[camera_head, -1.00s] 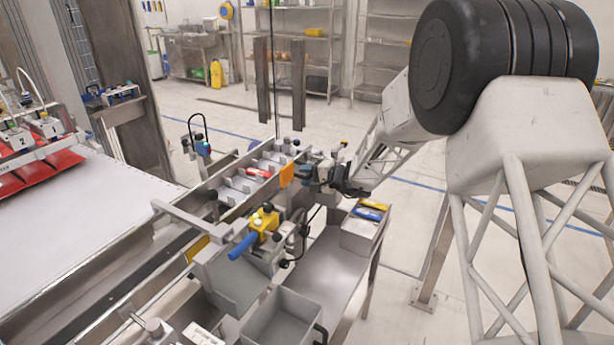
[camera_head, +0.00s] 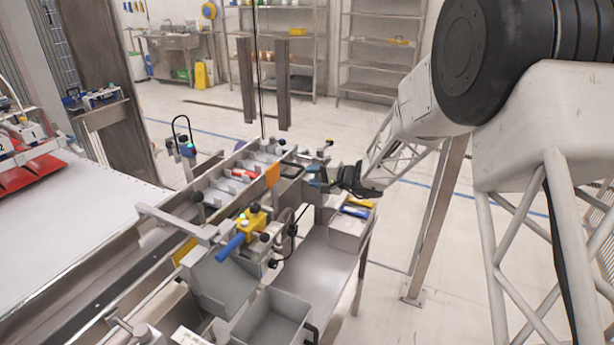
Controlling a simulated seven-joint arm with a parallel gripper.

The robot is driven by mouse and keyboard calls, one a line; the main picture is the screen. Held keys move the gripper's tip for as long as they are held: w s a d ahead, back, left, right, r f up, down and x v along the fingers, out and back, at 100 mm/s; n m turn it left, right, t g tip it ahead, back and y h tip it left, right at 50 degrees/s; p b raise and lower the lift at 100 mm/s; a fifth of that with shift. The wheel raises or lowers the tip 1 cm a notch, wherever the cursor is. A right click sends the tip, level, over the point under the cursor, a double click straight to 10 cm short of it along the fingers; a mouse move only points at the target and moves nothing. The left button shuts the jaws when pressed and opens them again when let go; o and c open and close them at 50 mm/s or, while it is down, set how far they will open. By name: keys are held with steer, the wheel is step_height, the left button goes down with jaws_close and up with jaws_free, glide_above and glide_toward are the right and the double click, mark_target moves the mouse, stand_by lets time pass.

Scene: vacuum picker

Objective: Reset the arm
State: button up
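My gripper (camera_head: 318,182) is at the end of my white lattice arm, which reaches in from the right. It is dark and small in the view, over the far right side of the metal machine rail, above the grey box. I cannot tell whether its fingers are open or shut, or whether they touch anything. An orange plate (camera_head: 273,174) stands on the rail just left of the gripper. A yellow clamp with a blue handle (camera_head: 242,232) sits on the rail nearer to me.
A grey box with yellow and blue items (camera_head: 347,232) stands on the metal side table (camera_head: 312,262) below the gripper. An empty grey bin (camera_head: 272,322) is at the front. Compartments with a red item (camera_head: 243,174) line the rail. Open floor lies to the right.

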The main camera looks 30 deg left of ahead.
steer(key=shift+d+r, duration=0.15)
steer(key=shift+d, duration=0.05)
stand_by(0.5)
steer(key=s+d+r+n+h, duration=0.15)
steer(key=s+d+r, duration=0.3)
steer(key=d, duration=0.45)
steer(key=s+d+r+h, duration=0.35)
steer(key=s+d, duration=0.25)
steer(key=d, duration=0.3)
steer(key=s+d+r+h, duration=0.1)
steer(key=s+d+r, duration=0.45)
steer(key=d, duration=0.35)
steer(key=s+d+m+t+h, duration=0.1)
steer(key=s+d+h, duration=0.8)
steer(key=s+d, duration=1.7)
steer(key=d+t, duration=0.1)
steer(key=d, duration=0.1)
steer(key=shift+s+d+m+t+h, duration=0.2)
steer(key=shift+d+m+t+h, duration=0.1)
steer(key=shift+d+m+h, duration=0.1)
